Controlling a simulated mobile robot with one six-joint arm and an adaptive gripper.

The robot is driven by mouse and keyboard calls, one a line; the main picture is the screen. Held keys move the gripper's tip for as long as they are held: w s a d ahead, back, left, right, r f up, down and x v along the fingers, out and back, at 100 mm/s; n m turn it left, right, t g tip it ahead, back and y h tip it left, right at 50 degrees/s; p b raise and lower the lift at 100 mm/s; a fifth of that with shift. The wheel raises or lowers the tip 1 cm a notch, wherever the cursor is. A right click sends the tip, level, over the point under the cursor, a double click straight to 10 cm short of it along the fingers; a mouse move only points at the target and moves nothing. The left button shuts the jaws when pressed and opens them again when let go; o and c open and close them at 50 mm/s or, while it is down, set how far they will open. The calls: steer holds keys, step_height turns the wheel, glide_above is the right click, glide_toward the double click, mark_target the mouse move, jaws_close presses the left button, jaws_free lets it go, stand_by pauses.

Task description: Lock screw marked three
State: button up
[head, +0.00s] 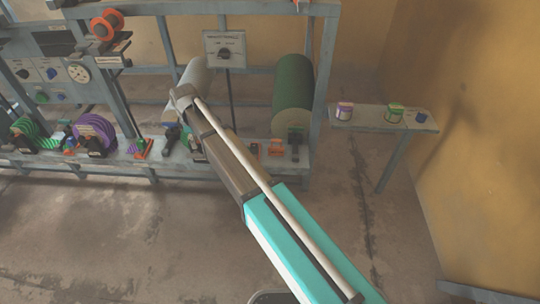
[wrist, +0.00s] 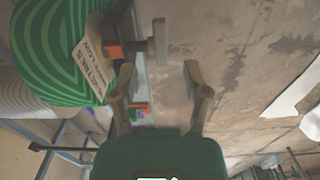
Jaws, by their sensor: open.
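In the wrist view my gripper (wrist: 157,75) is open, its two fingers apart with nothing between them. A grey T-shaped screw handle (wrist: 158,42) stands just beyond the fingertips, joined to a dark clamp with an orange block (wrist: 114,51). The clamp sits beside a green striped roll (wrist: 50,45). I cannot read a number on this handle. In the head view several clamps with orange parts line the bench, among them one by the green cylinder (head: 292,95). No mark three is legible there. My arm crosses the middle of the view, and my gripper's fingers cannot be made out.
A purple striped roll (head: 95,132) stands on the bench at the left. A small side table (head: 365,118) at the right holds several small containers. The floor in front is clear.

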steer(key=shift+r+p, duration=2.55)
steer(key=shift+r, duration=0.25)
steer(key=s+d+f+m+t+y+b, duration=0.1)
steer(key=s+d+f+m+b, duration=0.1)
steer(key=d+m, duration=0.4)
steer(key=s+d+f+m+b, duration=0.3)
steer(key=d+m, duration=0.3)
steer(key=d, duration=0.5)
steer(key=s+d+f+m+t+y+b, duration=0.1)
steer(key=s+d+f+m+b, duration=0.2)
steer(key=d+m, duration=0.3)
steer(key=shift+s+d+t+y+b, duration=0.25)
steer(key=shift+d+b, duration=0.35)
steer(key=shift+d, duration=1)
steer(key=shift+w+f, duration=0.1)
steer(key=s+d+g+h, duration=0.1)
steer(key=s+d, duration=0.4)
steer(key=d, duration=0.3)
steer(key=s+d+g+h, duration=0.2)
steer(key=s+d, duration=0.2)
steer(key=d, duration=0.4)
step_height(320, 180, up, 38)
steer(key=p, duration=3.8)
steer(key=shift+w+a+f+n, duration=0.25)
steer(key=shift+n, duration=0.15)
